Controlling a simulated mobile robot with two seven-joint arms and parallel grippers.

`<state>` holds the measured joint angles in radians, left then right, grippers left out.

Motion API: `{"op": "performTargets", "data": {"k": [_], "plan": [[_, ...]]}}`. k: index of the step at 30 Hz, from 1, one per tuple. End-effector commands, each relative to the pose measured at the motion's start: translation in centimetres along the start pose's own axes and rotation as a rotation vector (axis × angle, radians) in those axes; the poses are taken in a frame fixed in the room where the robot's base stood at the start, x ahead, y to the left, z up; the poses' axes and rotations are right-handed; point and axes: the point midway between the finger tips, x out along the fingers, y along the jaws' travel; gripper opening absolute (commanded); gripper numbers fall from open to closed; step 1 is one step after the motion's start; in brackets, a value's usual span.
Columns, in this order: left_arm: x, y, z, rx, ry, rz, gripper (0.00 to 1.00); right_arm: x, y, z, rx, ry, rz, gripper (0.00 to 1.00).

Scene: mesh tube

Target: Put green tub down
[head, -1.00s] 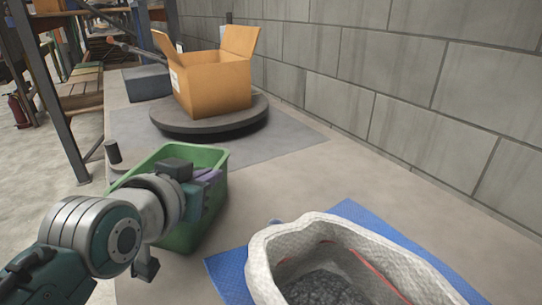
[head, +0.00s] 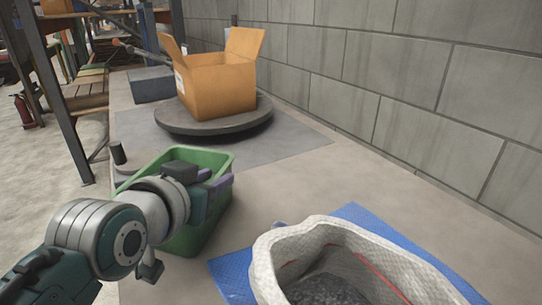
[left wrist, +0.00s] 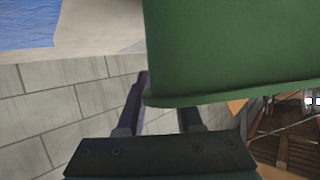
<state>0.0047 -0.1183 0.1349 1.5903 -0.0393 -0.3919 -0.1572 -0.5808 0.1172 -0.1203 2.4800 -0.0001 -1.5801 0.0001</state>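The green tub (head: 200,155) stands upright on the table surface, left of the white woven bag. My left gripper (head: 213,180) reaches over the tub from the left, with its fingertips near the tub's right rim. Its two fingers are apart. In the left wrist view, the tub's green wall (left wrist: 235,50) fills the upper right. The left gripper (left wrist: 160,105) shows a clear gap between its fingers there, and the tub covers part of one finger. The wrist hides much of the tub's inside and near side. My right gripper is not in view.
A white woven bag (head: 268,262) of dark gravel stands on a blue mat (head: 232,275) at the front right. An open cardboard box (head: 222,92) sits on a round dark turntable (head: 215,124) behind the tub. A block wall (head: 420,90) runs along the right.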

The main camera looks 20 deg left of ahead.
Motion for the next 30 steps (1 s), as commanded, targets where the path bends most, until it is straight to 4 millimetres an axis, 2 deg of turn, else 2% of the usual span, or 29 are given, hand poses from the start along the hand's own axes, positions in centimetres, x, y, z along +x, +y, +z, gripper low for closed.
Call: {"op": "performTargets", "data": {"k": [5,15,22,26,30], "plan": [[-2.8,0.0,-0.2,0.000,-0.003,0.000,0.34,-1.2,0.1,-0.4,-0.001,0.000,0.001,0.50],[-9.8,0.0,-0.1,-0.001,-0.004,0.000,0.34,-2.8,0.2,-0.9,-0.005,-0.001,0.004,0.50],[-11.9,0.1,0.1,0.002,-0.012,0.005,0.34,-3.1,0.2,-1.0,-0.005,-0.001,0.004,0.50],[-13.0,0.7,1.6,0.019,-0.131,0.050,0.34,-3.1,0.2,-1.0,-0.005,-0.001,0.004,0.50],[-16.2,1.8,4.7,0.060,-0.388,0.126,0.34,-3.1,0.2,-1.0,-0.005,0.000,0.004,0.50]]}}
